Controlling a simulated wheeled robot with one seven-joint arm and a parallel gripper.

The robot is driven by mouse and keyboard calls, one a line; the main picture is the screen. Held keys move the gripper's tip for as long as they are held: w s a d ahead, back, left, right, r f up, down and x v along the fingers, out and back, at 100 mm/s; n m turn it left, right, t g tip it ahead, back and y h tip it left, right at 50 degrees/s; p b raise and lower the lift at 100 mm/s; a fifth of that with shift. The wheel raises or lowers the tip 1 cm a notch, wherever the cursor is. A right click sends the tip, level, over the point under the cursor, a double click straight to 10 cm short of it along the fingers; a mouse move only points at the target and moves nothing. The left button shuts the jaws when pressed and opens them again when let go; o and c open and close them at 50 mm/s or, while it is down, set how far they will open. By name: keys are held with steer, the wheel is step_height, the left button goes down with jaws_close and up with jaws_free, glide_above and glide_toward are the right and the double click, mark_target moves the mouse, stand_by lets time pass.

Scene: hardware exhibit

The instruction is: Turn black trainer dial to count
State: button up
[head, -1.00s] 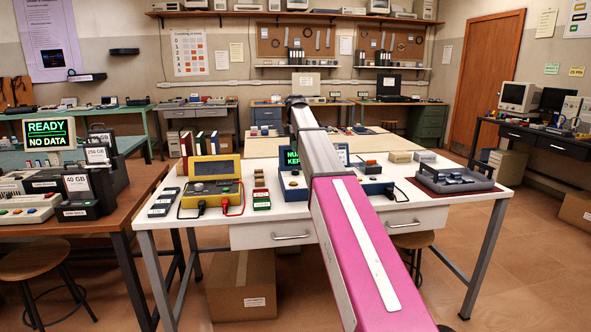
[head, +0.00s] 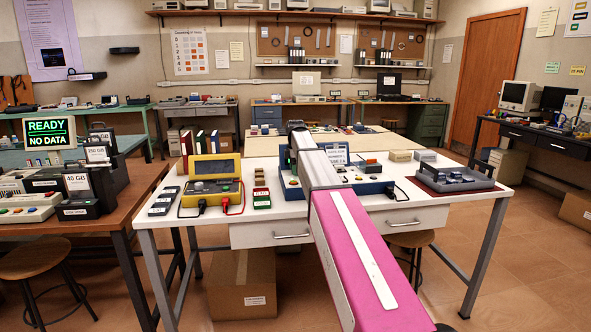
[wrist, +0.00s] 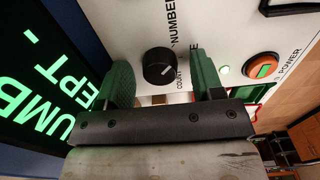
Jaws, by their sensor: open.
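The black dial (wrist: 158,67) shows in the wrist view on the white trainer panel (wrist: 215,22), with a white pointer mark on its face. The word NUMBER is printed above it and COUNT beside it; another label is partly covered by a finger. My gripper (wrist: 160,75) is open, its two green-padded fingers on either side of the dial; I cannot tell whether they touch it. In the head view the trainer (head: 372,186) is a blue-edged unit on the white table, and my arm hides its dial and my fingers.
A lit power button (wrist: 262,66) with an orange ring sits right of the dial. The trainer's screen (wrist: 40,85) with green letters is close on the left. A yellow meter (head: 213,182) stands left of the trainer, and a grey tray (head: 456,178) right of it.

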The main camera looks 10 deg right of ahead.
steer(key=c, duration=0.9)
steer(key=m, duration=0.4)
steer(key=shift+m, duration=0.3)
steer(key=m, duration=0.4)
steer(key=shift+m, duration=0.3)
steer(key=m, duration=0.4)
steer(key=shift+m, duration=2.4)
